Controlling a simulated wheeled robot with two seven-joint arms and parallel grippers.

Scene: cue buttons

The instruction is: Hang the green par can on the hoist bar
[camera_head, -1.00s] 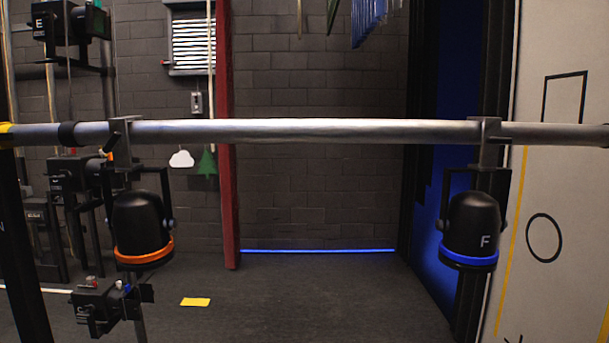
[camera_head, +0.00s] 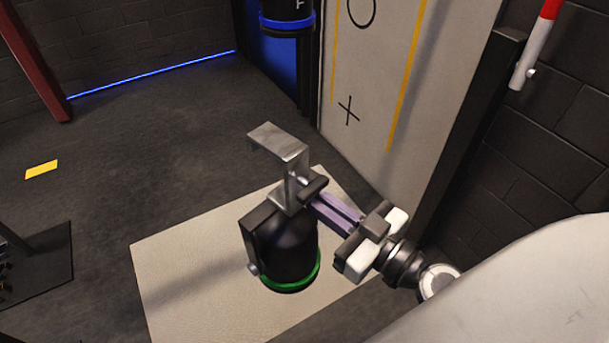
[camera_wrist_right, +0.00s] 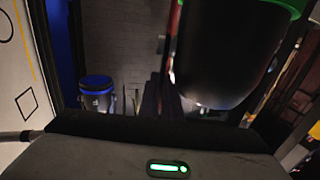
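The green par can (camera_head: 285,245) is a black can with a green ring at its lower rim and a grey hook clamp (camera_head: 278,143) on top. It is upright over a pale board; I cannot tell whether it touches it. My right gripper (camera_head: 303,192) is closed around the stem below the hook. In the right wrist view the can (camera_wrist_right: 225,55) appears upside down and close, green ring at the top. The hoist bar is out of the head view; a short length of grey bar (camera_wrist_right: 20,136) shows in the right wrist view. My left gripper is not in view.
A blue-ringed par can (camera_head: 287,22) hangs at the top of the head view and shows in the right wrist view (camera_wrist_right: 97,92). A white panel (camera_head: 375,75) stands behind the pale board (camera_head: 170,275). The dark floor at left is mostly clear.

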